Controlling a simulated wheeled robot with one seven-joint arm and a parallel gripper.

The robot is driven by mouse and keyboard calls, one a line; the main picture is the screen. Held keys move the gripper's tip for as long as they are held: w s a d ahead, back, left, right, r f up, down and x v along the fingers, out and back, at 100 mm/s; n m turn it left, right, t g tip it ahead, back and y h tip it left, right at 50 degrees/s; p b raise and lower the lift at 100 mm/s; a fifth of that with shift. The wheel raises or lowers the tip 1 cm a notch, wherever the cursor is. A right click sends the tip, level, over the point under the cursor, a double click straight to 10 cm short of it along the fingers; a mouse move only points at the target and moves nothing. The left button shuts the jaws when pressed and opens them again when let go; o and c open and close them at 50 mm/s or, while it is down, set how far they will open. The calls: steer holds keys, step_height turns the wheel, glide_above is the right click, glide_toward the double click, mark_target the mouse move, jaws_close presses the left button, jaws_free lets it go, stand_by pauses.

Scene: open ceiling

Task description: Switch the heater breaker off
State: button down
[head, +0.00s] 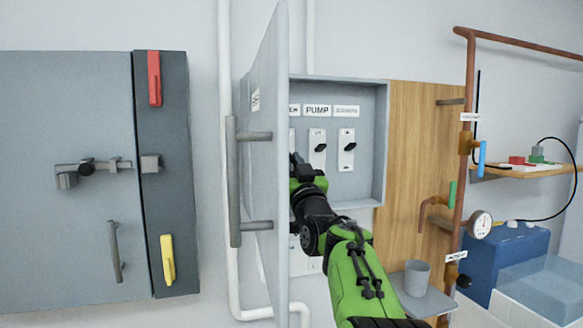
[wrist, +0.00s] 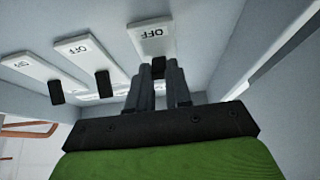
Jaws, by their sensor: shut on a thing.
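The grey breaker box (head: 383,140) hangs open on the wall. The leftmost breaker is mostly hidden in the head view by the open door (head: 265,160) and my arm; its label (head: 294,109) shows only its last letters. In the wrist view this breaker's white plate (wrist: 146,43), marked OFF, is at upper middle, with its black lever (wrist: 158,64) at my fingertips. My gripper (wrist: 164,72) is shut on that lever; it also shows in the head view (head: 296,160). Whether the lever sits up or down is unclear.
The pump breaker (head: 317,150) and another breaker (head: 346,150) stand to the right inside the box. The door, with a grey handle (head: 234,180), is close on the left of my gripper. Pipes with a gauge (head: 480,224) and a cup (head: 417,278) are farther right.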

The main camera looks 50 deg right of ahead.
steer(key=c, duration=1)
jaws_free()
steer(key=shift+c, duration=0.2)
steer(key=b+v, duration=0.5)
steer(key=v, duration=1.1)
